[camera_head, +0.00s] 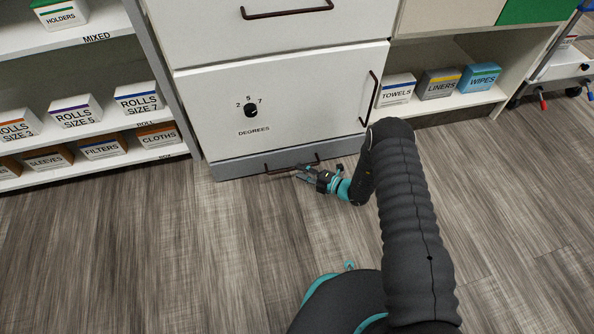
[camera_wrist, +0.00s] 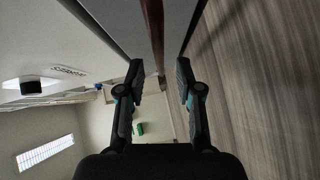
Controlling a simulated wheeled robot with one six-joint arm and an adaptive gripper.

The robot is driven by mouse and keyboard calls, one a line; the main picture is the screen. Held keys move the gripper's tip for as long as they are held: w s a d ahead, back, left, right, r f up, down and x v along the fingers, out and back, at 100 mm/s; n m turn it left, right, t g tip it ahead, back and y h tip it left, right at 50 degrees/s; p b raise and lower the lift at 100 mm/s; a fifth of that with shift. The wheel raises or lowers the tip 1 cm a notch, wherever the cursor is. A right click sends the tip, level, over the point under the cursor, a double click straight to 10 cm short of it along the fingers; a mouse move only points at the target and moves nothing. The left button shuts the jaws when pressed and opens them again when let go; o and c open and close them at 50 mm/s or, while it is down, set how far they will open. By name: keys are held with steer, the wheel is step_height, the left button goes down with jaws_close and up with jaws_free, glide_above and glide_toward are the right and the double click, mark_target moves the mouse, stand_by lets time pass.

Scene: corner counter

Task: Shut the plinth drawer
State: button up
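The plinth drawer (camera_head: 236,168) is the low grey front at the foot of the white cabinet, just above the floor. Its dark red-brown bar handle (camera_head: 292,166) runs along the front. How far the drawer stands out is hard to tell. My gripper (camera_head: 306,175) is low in front of the drawer, by the right part of the handle. In the wrist view my gripper (camera_wrist: 160,72) is open, its two fingers apart with nothing between the tips. The handle (camera_wrist: 155,28) lies ahead, roughly in line with the gap. Contact with the handle cannot be told.
The white door with the degrees knob (camera_head: 251,110) is above the drawer, its upright handle (camera_head: 370,98) at right. Shelves with labelled boxes (camera_head: 74,110) stand at left, and a low shelf with boxes (camera_head: 439,84) at right. The wood floor (camera_head: 180,250) in front is clear.

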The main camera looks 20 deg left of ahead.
steer(key=shift+x, duration=1.25)
jaws_close()
